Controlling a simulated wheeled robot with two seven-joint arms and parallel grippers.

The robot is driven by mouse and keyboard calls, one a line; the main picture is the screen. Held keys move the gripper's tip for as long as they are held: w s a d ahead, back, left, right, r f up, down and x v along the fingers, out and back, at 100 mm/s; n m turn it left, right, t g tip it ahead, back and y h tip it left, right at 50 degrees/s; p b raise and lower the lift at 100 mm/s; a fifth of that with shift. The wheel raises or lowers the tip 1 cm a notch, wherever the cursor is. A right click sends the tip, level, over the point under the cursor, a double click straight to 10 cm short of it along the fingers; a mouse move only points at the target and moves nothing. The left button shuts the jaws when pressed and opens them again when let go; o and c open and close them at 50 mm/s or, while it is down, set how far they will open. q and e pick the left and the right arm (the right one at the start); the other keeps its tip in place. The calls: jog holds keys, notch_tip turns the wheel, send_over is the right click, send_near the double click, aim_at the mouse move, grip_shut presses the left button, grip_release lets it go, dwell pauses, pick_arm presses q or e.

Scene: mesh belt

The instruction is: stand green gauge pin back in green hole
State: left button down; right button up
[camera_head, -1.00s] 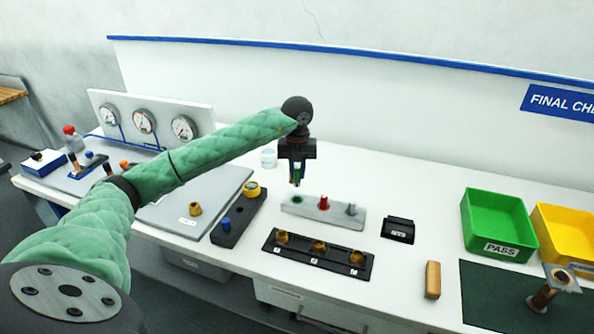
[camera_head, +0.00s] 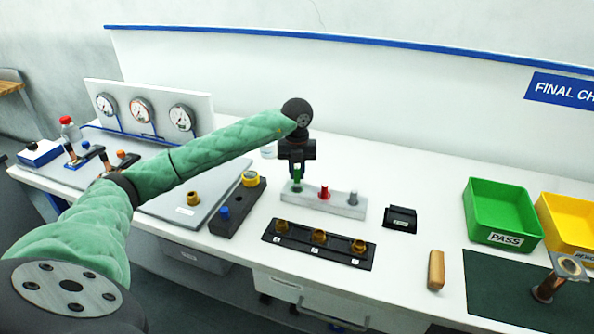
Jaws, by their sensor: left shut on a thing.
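My left gripper (camera_head: 297,176) points straight down over the left end of the grey gauge block (camera_head: 340,207). It is shut on the green gauge pin (camera_head: 297,186), which is upright between the fingers. The pin's lower end is at the green hole at the block's left end. The pin and fingers cover that hole, so I cannot tell whether the tip is inside it or just above. A red pin (camera_head: 324,192) and a grey pin (camera_head: 353,197) stand in the same block. My right gripper is not in view.
A black strip with brass fittings (camera_head: 319,237) lies in front of the block. A dark holder (camera_head: 226,228) with blue and yellow parts is to the left. A small black box (camera_head: 401,219) and a green PASS bin (camera_head: 500,210) are to the right.

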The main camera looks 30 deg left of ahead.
aim_at(297, 182)
pick_arm(q)
jog(key=shift+f, duration=0.1)
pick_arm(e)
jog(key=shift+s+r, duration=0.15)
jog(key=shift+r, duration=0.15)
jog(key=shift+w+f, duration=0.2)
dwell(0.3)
pick_arm(q)
jog(key=shift+b, duration=0.6)
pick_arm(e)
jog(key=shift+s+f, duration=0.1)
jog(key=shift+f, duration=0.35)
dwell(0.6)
